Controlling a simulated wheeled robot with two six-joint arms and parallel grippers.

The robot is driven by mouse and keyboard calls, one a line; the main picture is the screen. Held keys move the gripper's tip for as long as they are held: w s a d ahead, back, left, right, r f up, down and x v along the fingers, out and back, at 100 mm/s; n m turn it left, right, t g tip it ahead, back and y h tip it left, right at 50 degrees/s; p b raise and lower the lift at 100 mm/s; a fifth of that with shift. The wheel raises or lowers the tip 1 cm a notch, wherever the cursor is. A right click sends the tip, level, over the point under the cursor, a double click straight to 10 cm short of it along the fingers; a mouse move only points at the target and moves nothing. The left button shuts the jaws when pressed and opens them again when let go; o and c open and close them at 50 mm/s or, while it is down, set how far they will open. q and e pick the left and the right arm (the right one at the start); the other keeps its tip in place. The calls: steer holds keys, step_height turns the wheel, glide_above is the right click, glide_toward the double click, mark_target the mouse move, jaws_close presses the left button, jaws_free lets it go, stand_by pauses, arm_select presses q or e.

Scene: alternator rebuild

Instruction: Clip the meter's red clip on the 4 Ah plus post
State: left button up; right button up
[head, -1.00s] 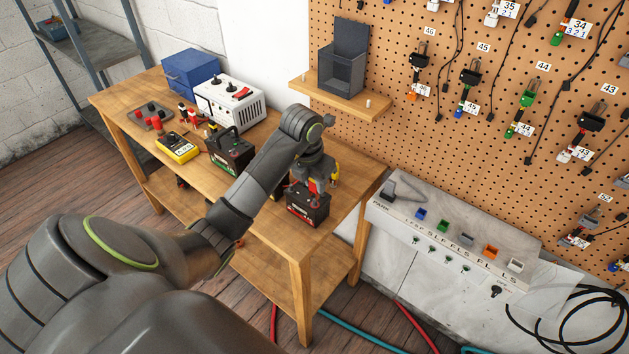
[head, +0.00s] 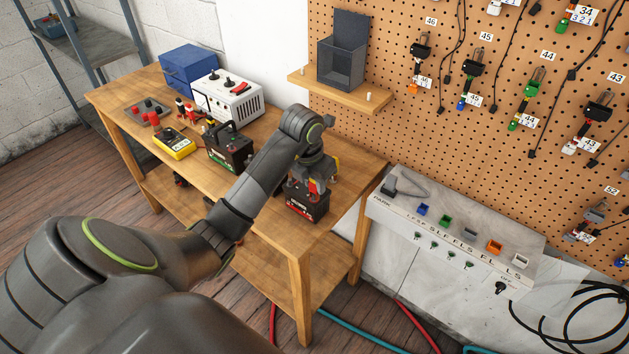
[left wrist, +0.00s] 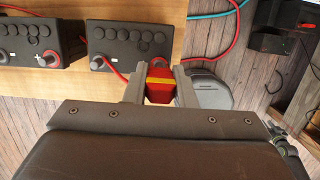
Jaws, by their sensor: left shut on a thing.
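My left gripper (head: 318,176) is shut on the red clip (head: 319,187), just above a black battery with a red label (head: 306,205) near the table's front right corner. In the left wrist view the red clip (left wrist: 160,83), with a yellow band, sits between the fingers of my left gripper (left wrist: 159,86). The battery (left wrist: 128,44) lies beyond it, with posts near two of its corners. I cannot tell whether the clip touches a post. The yellow meter (head: 174,143) lies farther left on the table. Its label and the battery's are too small to read. My right gripper is out of view.
A black battery with a green label (head: 229,147) stands left of my forearm. A white charger-like box (head: 228,98) and a blue box (head: 189,70) stand behind. A wooden shelf (head: 340,95) on the pegboard is close behind my left wrist. The table's front right corner is clear.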

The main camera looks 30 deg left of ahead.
arm_select(q)
steer(key=o, duration=0.8)
step_height(320, 180, up, 9)
steer(key=p, duration=0.5)
steer(key=shift+f+p, duration=0.15)
steer(key=shift+p, duration=0.25)
steer(key=shift+f, duration=0.1)
